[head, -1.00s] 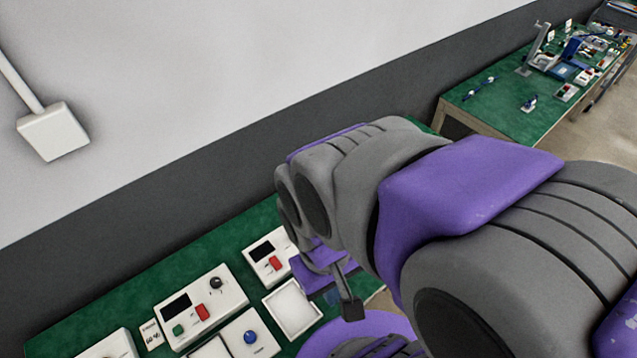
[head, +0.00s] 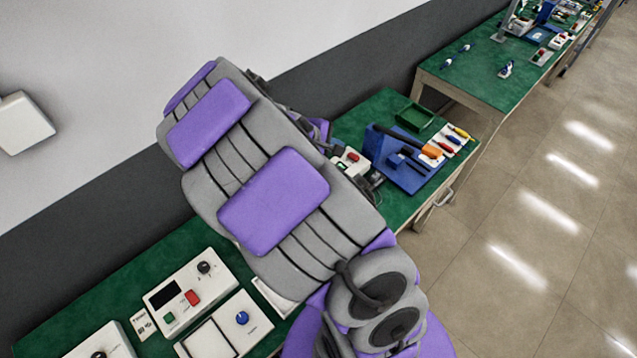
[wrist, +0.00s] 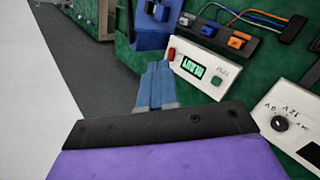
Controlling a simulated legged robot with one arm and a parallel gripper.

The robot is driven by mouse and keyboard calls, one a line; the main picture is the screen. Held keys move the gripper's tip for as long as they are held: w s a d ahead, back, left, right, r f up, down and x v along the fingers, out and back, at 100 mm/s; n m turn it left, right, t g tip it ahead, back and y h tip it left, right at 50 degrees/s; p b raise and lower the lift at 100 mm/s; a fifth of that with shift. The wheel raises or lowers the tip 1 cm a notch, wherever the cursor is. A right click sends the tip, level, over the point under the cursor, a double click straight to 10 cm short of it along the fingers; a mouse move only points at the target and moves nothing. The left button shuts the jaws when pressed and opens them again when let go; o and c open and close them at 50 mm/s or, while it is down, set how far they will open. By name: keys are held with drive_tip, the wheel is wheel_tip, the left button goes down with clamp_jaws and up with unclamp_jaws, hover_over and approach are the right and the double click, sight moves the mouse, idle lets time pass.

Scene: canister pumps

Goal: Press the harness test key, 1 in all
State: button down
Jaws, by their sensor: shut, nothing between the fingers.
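In the wrist view a white tester box (wrist: 205,70) has a lit green display (wrist: 192,68), a green key (wrist: 217,80) and a red part (wrist: 171,54) at its left end. Its lettering is too small to read, so I cannot tell which key is the harness test key. A rack with coloured connectors and wires (wrist: 238,38) lies just beyond it. My gripper (wrist: 157,66) is shut and empty, its tips close to the box's left end; I cannot tell whether they touch. In the head view my arm hides the gripper, and a small white box with a red button (head: 350,161) shows beside it.
A white box with a dial (wrist: 282,122) stands at the right in the wrist view. In the head view a blue fixture (head: 413,175) and a green tray (head: 414,116) are on the bench (head: 370,110). A control box (head: 187,297) is at lower left. Open floor is at right.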

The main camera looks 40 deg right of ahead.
drive_tip(key=w+f+n+t, duration=0.1)
drive_tip(key=w+f+n, duration=0.4)
drive_tip(key=f, duration=0.6)
drive_tip(key=shift+w+a+f+n+t+y, duration=0.3)
drive_tip(key=shift+w+f+t, duration=0.1)
drive_tip(key=shift+w, duration=0.65)
drive_tip(key=shift+f, duration=0.1)
wheel_tip(320, 180, down, 8)
drive_tip(key=b, duration=0.7)
drive_tip(key=shift+f, duration=0.25)
idle(0.3)
drive_tip(key=shift+s+f, duration=0.1)
drive_tip(key=shift+f, duration=0.25)
drive_tip(key=shift+f+b, duration=0.45)
drive_tip(key=shift+b, duration=0.15)
idle(0.5)
idle(0.3)
drive_tip(key=shift+r+p, duration=0.7)
drive_tip(key=shift+r, duration=0.2)
